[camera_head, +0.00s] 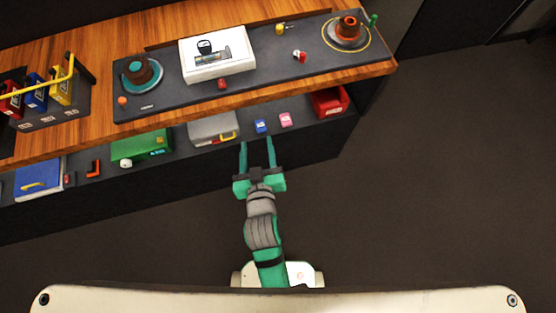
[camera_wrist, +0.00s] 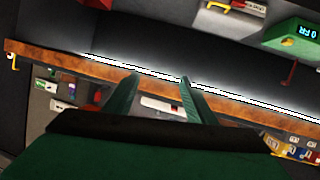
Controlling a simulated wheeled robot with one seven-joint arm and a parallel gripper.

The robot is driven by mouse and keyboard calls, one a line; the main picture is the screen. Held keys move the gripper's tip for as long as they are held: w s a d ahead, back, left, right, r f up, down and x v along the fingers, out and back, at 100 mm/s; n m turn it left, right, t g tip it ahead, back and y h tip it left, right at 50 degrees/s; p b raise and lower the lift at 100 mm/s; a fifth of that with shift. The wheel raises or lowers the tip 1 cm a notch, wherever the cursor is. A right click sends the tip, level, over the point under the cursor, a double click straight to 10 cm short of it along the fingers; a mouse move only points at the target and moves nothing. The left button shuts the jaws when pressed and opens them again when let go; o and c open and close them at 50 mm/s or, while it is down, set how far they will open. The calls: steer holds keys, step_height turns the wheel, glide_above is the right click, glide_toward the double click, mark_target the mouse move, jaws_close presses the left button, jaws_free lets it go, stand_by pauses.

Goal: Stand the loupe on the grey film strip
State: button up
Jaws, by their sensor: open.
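A white box (camera_head: 235,68) with a pale top stands on the dark panel in the head view. A small dark, round-topped thing (camera_head: 205,46), which looks like the loupe, is near the back left of its top. A grey strip (camera_head: 211,58), likely the film strip, lies in front of it; their exact contact is too small to tell. My gripper (camera_head: 256,141) is open and empty, in front of the bench edge and nearer the camera than the box. In the wrist view my gripper's green fingers (camera_wrist: 160,77) are apart with nothing between them; the loupe cannot be made out there.
On the panel, a brown knob on a teal ring (camera_head: 141,74) is left of the box, and an orange-brown trackball unit (camera_head: 347,32) is at the right. A lower shelf holds a green case (camera_head: 140,146), a grey case (camera_head: 213,128) and a red bin (camera_head: 329,102). The floor at right is clear.

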steer(key=s+d+m+h, duration=0.1)
steer(key=s+d, duration=0.2)
steer(key=s, duration=0.7)
steer(key=s+d+m+t, duration=0.1)
steer(key=s+d, duration=0.2)
steer(key=s, duration=0.8)
steer(key=shift+s+r+m+h, duration=0.15)
steer(key=shift+r+m+h, duration=0.15)
steer(key=shift+m+h, duration=0.1)
steer(key=shift+s, duration=0.1)
